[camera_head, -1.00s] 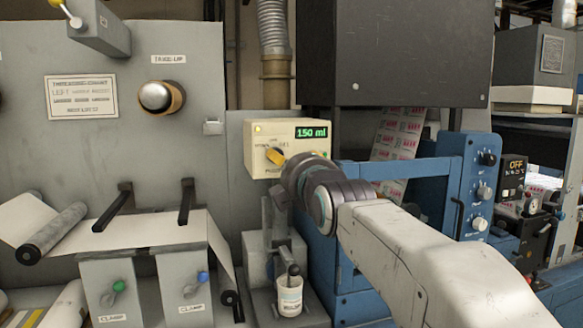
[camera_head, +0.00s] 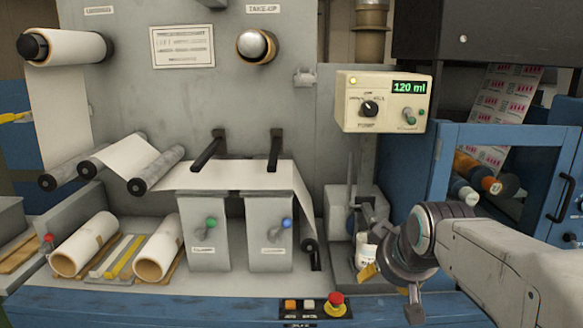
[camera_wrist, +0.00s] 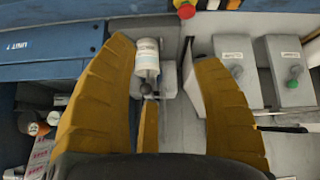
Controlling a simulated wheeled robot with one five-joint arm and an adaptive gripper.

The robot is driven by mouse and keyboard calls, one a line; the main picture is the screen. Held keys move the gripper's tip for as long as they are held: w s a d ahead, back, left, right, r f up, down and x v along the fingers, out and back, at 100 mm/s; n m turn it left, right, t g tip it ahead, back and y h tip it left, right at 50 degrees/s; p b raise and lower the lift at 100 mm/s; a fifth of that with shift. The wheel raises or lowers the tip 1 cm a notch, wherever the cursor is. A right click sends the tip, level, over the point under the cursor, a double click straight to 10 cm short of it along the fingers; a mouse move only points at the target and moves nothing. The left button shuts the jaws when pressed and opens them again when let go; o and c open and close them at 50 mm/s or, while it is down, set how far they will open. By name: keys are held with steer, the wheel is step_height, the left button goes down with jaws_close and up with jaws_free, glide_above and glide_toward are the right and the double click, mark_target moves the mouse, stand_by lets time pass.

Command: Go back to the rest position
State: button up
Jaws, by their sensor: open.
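My gripper (camera_head: 385,272) is low at the right in the head view, in front of the lower part of the machine, with my white arm reaching in from the right edge. In the wrist view its yellow fingers (camera_wrist: 170,90) are spread apart with nothing held between them. A white labelled cup (camera_wrist: 147,58) shows beyond the fingers, near the left one. In the head view the cup (camera_head: 366,252) is partly hidden behind my gripper. The cream pump box (camera_head: 385,103) above reads 120 ml, and its black knob (camera_head: 369,108) is clear of my gripper.
Two clamp boxes with a green knob (camera_head: 211,222) and a blue knob (camera_head: 287,223) stand left of my gripper. A red button (camera_head: 336,302) sits on the blue front rail. White paper rolls (camera_head: 157,248) lie at the left. A blue frame (camera_head: 440,190) stands close on the right.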

steer(key=s+f+m+g+p, duration=0.25)
steer(key=s+f+g, duration=0.4)
steer(key=s, duration=0.95)
steer(key=s+t+p, duration=0.2)
steer(key=s, duration=0.5)
steer(key=shift+s+a+r, duration=0.15)
steer(key=shift+s+r, duration=0.1)
steer(key=shift+r, duration=0.15)
